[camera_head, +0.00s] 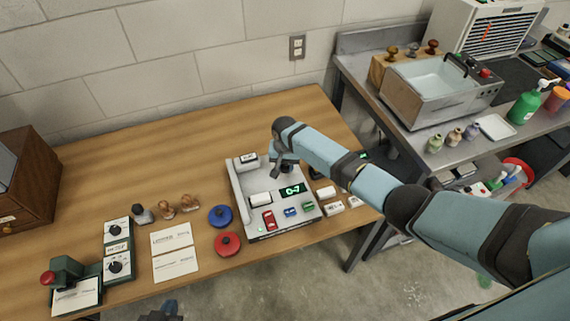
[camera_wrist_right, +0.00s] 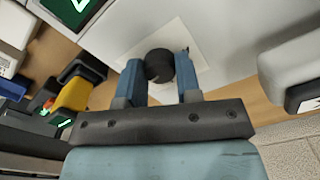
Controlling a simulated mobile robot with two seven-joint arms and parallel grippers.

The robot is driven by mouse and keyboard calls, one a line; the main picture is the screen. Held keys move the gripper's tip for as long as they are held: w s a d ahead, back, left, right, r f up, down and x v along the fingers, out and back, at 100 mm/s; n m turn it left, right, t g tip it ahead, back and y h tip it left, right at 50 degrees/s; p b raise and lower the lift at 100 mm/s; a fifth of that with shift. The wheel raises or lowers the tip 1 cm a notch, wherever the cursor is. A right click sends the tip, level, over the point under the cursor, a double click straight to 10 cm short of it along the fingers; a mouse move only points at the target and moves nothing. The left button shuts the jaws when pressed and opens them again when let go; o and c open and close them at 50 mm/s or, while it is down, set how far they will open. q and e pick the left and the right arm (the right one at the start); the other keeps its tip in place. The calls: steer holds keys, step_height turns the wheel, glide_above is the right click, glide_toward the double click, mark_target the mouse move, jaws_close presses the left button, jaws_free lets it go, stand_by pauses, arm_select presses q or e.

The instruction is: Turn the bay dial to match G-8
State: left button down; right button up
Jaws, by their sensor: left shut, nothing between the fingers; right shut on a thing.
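The bay unit (camera_head: 238,190) is a pale grey box on the wooden table. Its green-lit display (camera_head: 292,190) seems to read G-7. In the right wrist view, the black round dial (camera_wrist_right: 160,65) sits on a white plate between the blue fingers of my right gripper (camera_wrist_right: 158,72), which is shut on it. In the head view, my right gripper (camera_head: 283,168) is over the back of the unit and hides the dial. My left gripper (camera_head: 165,311) shows only in part at the bottom edge, below the table front, shut and empty.
White blocks (camera_head: 326,193) lie right of the unit. Blue (camera_head: 220,215) and red (camera_head: 228,243) discs, cards (camera_head: 172,238), stamps and a two-knob panel (camera_head: 118,250) lie left. A metal sink bench (camera_head: 395,120) stands at right.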

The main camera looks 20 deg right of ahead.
mark_target(285, 166)
steer(key=o, duration=0.9)
step_height(285, 166, up, 14)
steer(key=shift+f, duration=0.1)
